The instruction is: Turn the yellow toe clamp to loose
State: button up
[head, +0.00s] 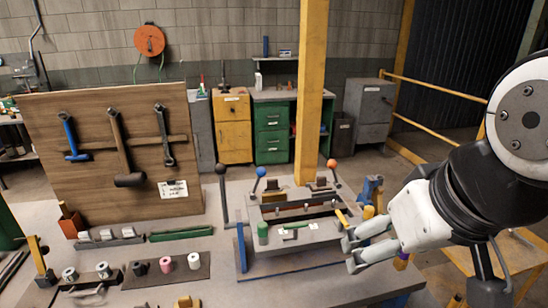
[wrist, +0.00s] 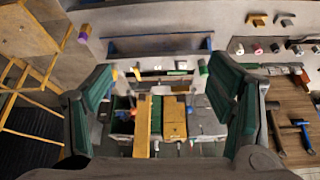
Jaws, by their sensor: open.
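A small yellow bar (head: 342,217), which looks like the yellow toe clamp, sits at the right end of the grey fixture (head: 318,236) in the head view. A small yellow piece (wrist: 137,74), probably the same clamp, shows between my fingers in the wrist view. Whether it is tight or loose cannot be told. My gripper (head: 350,253) is just right of the fixture's front right corner, close to the clamp and apparently apart from it. In the wrist view my gripper (wrist: 160,85) has its green-padded fingers wide apart with nothing held between them.
Levers with a black ball (head: 220,169), a blue ball (head: 261,171) and an orange ball (head: 332,163) rise around the fixture. A yellow post (head: 311,95) stands behind it. A green cylinder (head: 263,233) stands on its left. A purple-ended peg (head: 401,263) is beside my gripper.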

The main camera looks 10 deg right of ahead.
aim_at(342, 221)
jog(key=z, duration=0.2)
jog(key=i+j+z, duration=0.25)
jog(key=i+j, duration=0.25)
jog(key=j, duration=0.3)
jog(key=i+j+z, duration=0.15)
jog(key=j, duration=0.25)
jog(key=i, duration=0.1)
